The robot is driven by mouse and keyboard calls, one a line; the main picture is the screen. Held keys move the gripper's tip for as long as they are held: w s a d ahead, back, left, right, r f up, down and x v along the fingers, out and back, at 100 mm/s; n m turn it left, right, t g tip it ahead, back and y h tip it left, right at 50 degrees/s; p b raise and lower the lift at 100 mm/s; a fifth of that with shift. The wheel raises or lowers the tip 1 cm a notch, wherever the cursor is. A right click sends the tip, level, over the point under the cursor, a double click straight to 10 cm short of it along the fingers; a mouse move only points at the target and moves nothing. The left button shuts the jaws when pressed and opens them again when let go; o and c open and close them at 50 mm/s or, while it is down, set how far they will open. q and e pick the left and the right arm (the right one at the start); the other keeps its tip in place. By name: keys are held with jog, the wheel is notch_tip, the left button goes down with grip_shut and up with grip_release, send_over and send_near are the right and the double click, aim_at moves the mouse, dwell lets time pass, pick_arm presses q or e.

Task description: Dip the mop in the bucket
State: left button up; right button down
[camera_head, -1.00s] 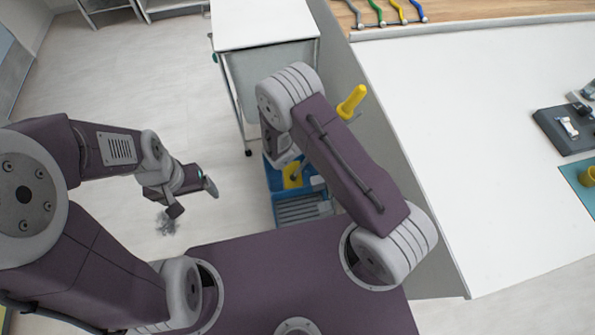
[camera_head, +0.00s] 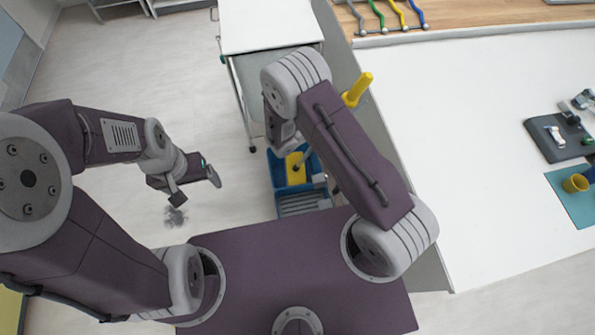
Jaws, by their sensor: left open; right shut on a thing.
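The blue mop bucket (camera_head: 281,180) stands on the floor just beyond my base. A yellow part (camera_head: 296,168) shows in it, with a thin rod at it; whether this part belongs to the mop or the bucket I cannot tell. The mop's yellow handle end (camera_head: 357,90) sticks out behind my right arm, tilted; the middle of the mop is hidden by that arm. My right gripper is hidden behind the same arm, above or near the bucket. My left gripper (camera_head: 195,187) is open and empty, over the floor left of the bucket.
A dark smudge (camera_head: 176,217) marks the floor below my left gripper. A white cart (camera_head: 268,25) stands behind the bucket. A long white counter (camera_head: 460,150) fills the right side, with a dark tray (camera_head: 541,140) and a yellow cup (camera_head: 575,183). The floor at left is clear.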

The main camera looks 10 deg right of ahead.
notch_tip(320, 180, up, 15)
jog(key=p, duration=1.1)
jog(key=shift+p, duration=0.3)
dwell(1.8)
notch_tip(320, 180, up, 4)
jog(key=p, duration=0.3)
dwell(0.3)
jog(key=shift+f, duration=0.1)
dwell(0.3)
